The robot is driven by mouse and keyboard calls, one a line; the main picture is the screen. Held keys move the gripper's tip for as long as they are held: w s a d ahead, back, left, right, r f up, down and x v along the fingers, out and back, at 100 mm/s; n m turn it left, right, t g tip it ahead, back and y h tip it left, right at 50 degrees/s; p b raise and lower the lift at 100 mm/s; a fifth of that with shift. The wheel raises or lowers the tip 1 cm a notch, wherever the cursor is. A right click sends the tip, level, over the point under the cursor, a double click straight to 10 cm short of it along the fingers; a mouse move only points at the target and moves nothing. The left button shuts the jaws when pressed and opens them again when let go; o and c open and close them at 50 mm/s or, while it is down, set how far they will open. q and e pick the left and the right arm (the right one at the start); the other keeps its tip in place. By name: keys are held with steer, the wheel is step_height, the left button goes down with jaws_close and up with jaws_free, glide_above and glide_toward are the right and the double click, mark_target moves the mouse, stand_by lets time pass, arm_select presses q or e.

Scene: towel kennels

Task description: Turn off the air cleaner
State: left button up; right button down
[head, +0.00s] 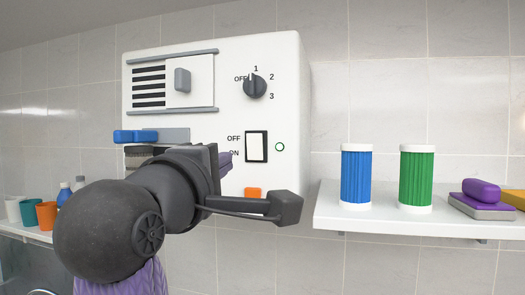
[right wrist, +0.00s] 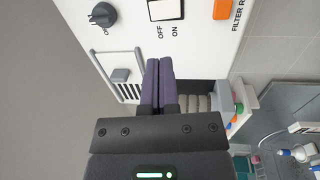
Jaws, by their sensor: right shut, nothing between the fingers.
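The air cleaner (head: 215,60) is a white box on the tiled wall. Its front has a dark dial (head: 255,86) marked OFF, 1, 2 and 3, with its grip roughly upright towards 1. Below is a white rocker switch (head: 256,147) in a black frame, marked OFF above ON; I cannot tell which half is pressed. My right gripper (head: 226,162) is shut and empty, in front of the lower panel, left of the switch. In the right wrist view its purple fingers (right wrist: 159,66) lie together, with the switch (right wrist: 166,9) beyond. My left gripper is out of view.
The cleaner also has a grey sliding handle (head: 182,80), a blue handle (head: 135,136) and an orange button (head: 252,192). A right shelf (head: 330,214) holds a blue canister (head: 356,176), a green canister (head: 416,177) and sponges. Cups (head: 46,215) stand at the left.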

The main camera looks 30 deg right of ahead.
steer(key=v, duration=0.2)
steer(key=p, duration=0.5)
glide_toward(256, 140)
steer(key=x, duration=0.6)
steer(key=shift+d+r, duration=0.1)
steer(key=shift+r, duration=0.05)
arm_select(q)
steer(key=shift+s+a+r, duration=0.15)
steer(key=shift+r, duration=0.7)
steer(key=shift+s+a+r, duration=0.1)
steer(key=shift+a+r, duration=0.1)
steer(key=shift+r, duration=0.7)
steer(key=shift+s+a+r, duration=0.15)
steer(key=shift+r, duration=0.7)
arm_select(e)
steer(key=shift+w+d, duration=0.45)
